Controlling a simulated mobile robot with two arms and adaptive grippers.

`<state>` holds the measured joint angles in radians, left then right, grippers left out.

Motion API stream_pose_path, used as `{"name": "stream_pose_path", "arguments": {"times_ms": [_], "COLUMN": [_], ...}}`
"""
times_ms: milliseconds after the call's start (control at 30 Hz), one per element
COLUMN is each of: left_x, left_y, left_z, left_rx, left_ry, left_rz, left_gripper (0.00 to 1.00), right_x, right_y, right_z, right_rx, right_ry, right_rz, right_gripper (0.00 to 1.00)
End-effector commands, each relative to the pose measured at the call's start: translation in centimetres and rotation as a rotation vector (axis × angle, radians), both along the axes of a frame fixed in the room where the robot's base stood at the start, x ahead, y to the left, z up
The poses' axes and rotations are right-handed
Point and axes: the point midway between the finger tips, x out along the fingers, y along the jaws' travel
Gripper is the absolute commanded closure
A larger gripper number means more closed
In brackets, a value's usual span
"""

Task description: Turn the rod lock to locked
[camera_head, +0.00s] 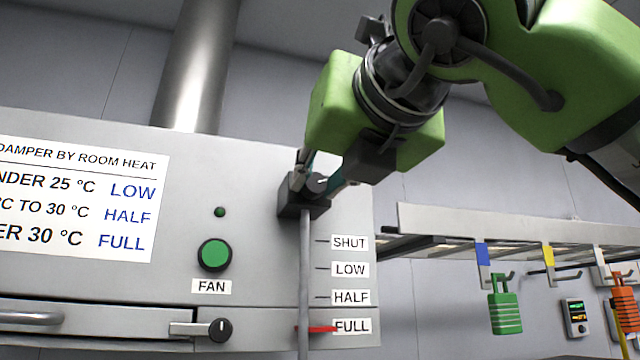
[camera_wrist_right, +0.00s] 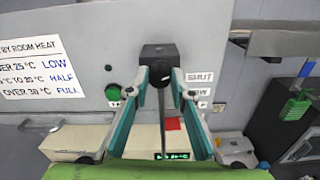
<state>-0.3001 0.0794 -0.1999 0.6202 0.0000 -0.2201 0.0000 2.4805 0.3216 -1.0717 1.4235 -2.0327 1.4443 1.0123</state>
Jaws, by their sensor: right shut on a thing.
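The rod lock is a dark block (camera_head: 290,208) with a round knob bearing a white mark (camera_head: 319,182), at the top of a thin vertical rod (camera_head: 304,265) on the grey cabinet. My right gripper (camera_head: 322,176) reaches it from the upper right and is shut on the knob; its fingers partly hide it. In the right wrist view the two teal fingers (camera_wrist_right: 161,78) stand on either side of the knob, just below the dark block (camera_wrist_right: 160,51). A red pointer (camera_head: 317,329) on the rod is at FULL. My left gripper is not in view.
The scale reads SHUT (camera_head: 349,243), LOW, HALF, FULL downward. A green fan button (camera_head: 214,254) and a small dark latch knob (camera_head: 220,329) are left of the rod. A rack rail (camera_head: 480,232) with a green padlock (camera_head: 505,305) and an orange padlock (camera_head: 625,300) is right.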

Motion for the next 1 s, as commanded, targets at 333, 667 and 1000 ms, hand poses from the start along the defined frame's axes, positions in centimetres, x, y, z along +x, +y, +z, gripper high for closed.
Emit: {"name": "stream_pose_path", "arguments": {"times_ms": [333,667,1000], "left_x": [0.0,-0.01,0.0], "left_y": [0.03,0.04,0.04], "left_z": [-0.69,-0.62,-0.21], "left_rx": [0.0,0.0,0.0], "left_ry": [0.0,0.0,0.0], "left_rz": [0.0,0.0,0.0], "left_gripper": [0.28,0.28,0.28], "right_x": [-0.01,-0.01,-0.02], "right_y": [0.01,0.02,0.06], "right_z": [0.02,0.09,0.11], "right_rx": [-0.311,-0.61,-0.901], "right_ry": [-0.103,-0.2,-0.295], "right_rz": [0.0,-0.001,-0.001], "right_gripper": [1.0,1.0,1.0]}}
